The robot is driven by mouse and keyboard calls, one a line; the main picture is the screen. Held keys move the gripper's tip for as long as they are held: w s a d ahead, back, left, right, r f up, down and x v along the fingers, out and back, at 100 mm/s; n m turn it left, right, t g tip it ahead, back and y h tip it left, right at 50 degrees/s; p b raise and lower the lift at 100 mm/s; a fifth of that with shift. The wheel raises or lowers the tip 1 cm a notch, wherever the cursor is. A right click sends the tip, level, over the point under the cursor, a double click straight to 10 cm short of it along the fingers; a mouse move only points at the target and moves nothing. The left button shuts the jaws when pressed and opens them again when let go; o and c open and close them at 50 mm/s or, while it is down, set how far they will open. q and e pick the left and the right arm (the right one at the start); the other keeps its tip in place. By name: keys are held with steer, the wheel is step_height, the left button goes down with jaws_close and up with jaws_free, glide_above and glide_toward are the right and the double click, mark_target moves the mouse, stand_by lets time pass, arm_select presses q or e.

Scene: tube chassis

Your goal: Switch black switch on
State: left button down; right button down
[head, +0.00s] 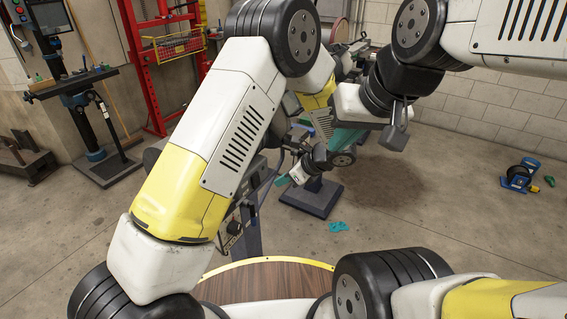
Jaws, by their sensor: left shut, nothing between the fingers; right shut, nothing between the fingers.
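I cannot make out the black switch in the head view. A grey machine (250,236) with a small dark panel on its side stands behind my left arm, which hides much of it. My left gripper (318,156) is small and dark at the end of my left arm, in front of the machinery near the middle. It looks shut and empty. My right gripper (396,128) hangs from my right arm at the upper right of centre, pointing down, shut and empty. No contact of either gripper with a switch is visible.
A red frame (150,75) with a yellow basket (180,47) stands at the back left. A drill-press-like machine (85,110) stands at the far left. A blue item (520,175) and a teal cloth-like piece (338,227) lie on the floor. The right floor is mostly clear.

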mark_target(257, 180)
arm_select(q)
steer(key=shift+w+a+f, duration=0.6)
steer(key=shift+w+a, duration=0.1)
steer(key=shift+a, duration=0.25)
steer(key=shift+w+a+f, duration=0.6)
steer(key=shift+w+a, duration=0.05)
steer(key=shift+a, duration=0.25)
steer(key=shift+w+a+f, duration=0.6)
steer(key=shift+w+a, duration=0.1)
steer(key=shift+a, duration=0.25)
steer(key=shift+w+a+f, duration=0.1)
steer(key=shift+a+f, duration=0.05)
steer(key=shift+a, duration=0.05)
steer(key=shift+a+r, duration=0.1)
steer(key=shift+r, duration=0.85)
